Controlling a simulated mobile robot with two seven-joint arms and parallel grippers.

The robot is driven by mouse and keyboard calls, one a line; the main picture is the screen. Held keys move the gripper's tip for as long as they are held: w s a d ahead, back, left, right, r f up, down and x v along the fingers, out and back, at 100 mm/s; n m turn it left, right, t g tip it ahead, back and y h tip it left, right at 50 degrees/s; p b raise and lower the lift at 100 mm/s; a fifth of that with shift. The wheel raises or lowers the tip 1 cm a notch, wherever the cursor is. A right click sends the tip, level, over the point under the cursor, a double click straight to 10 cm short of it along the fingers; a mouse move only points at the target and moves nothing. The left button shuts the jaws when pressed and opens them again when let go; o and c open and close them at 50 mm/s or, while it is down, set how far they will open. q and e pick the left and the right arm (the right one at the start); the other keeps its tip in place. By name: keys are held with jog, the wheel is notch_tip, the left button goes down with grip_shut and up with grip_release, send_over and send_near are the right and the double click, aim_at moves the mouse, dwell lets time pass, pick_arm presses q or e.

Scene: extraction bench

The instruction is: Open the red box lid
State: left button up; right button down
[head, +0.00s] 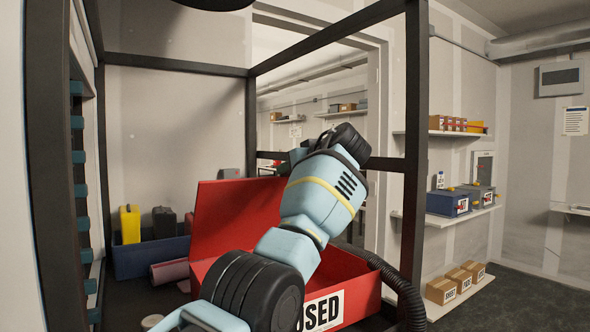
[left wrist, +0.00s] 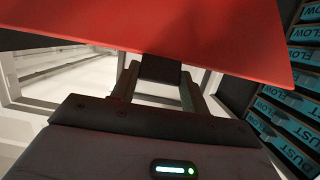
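The red box (head: 352,284) stands on the bench behind my left arm, with a partly hidden label ending in "SED" on its front. Its red lid (head: 232,212) is raised, standing roughly upright at the back; my arm covers its right part. The lid (left wrist: 150,25) also fills the top of the left wrist view. A dark tab (left wrist: 161,68) sits at the lid's edge. My left gripper (left wrist: 160,80) has its fingers on both sides of this tab, seemingly against it; the lid covers the fingertips. In the head view, my wrist mostly hides this gripper. My right gripper is not seen.
Dark frame posts (head: 415,150) surround the bench. A corrugated black hose (head: 395,280) runs at the box's right. A blue bin (head: 140,260) with a yellow container (head: 130,224) and a pinkish roll (head: 170,272) lie left of the box.

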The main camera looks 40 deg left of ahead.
pick_arm(q)
jog(key=o, duration=1.4)
jog(key=shift+s+r, duration=0.1)
jog(key=shift+r, duration=0.15)
jog(key=shift+c, duration=0.2)
jog(key=shift+o, duration=0.2)
jog(key=shift+f, duration=0.1)
jog(key=shift+d, duration=0.1)
jog(key=v, duration=0.7)
jog(key=shift+d, duration=0.3)
jog(key=shift+s, duration=0.15)
